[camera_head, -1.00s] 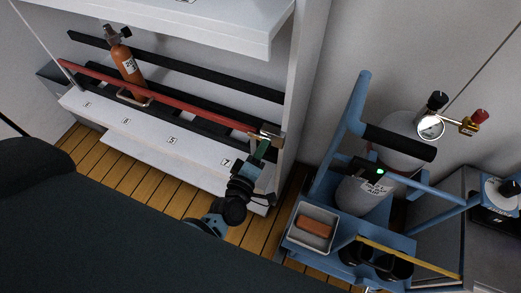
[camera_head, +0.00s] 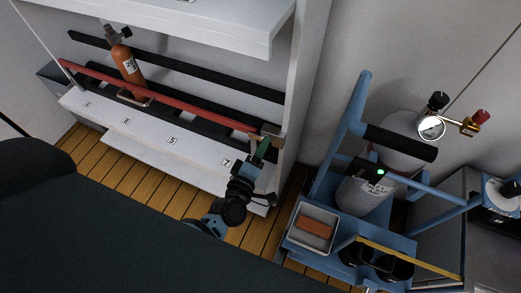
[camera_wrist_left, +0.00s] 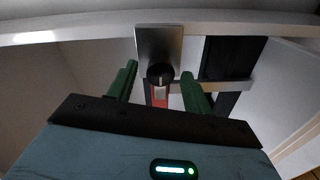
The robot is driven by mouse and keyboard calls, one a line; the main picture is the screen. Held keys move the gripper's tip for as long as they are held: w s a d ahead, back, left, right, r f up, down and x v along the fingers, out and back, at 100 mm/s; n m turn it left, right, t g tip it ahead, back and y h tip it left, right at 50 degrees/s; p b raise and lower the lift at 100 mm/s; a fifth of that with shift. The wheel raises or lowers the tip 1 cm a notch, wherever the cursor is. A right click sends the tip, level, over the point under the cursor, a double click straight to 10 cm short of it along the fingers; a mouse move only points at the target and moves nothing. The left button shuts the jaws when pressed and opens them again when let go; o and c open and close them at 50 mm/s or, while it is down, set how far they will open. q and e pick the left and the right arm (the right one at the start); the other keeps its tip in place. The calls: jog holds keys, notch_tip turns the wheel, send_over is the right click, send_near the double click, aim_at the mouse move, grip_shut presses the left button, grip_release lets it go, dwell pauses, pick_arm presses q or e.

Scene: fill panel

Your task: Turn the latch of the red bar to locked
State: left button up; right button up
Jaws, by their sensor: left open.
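The red bar (camera_head: 190,110) runs across the front of the rack, in front of an orange cylinder (camera_head: 131,72). Its right end meets a metal latch plate (camera_head: 270,131) by the white upright. In the left wrist view, the latch's round black knob (camera_wrist_left: 160,74) sits below the metal plate (camera_wrist_left: 158,43), with a pale mark pointing up and down. The red end of the bar (camera_wrist_left: 161,97) shows below it. My left gripper (camera_head: 262,147) is open, its green fingers (camera_wrist_left: 159,85) on either side of the knob. I cannot tell whether they touch it. My right gripper is out of view.
A white numbered ledge (camera_head: 150,133) lies below the bar, and a white upright (camera_head: 303,80) stands close right of the latch. A blue cart (camera_head: 350,240) with a grey cylinder and a tray (camera_head: 312,240) holding an orange block stands further right.

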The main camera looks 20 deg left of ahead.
pick_arm(q)
jog(key=s, duration=0.7)
jog(key=shift+s+a+r, duration=0.15)
jog(key=shift+s+r, duration=0.05)
jog(key=shift+s, duration=0.2)
dwell(0.3)
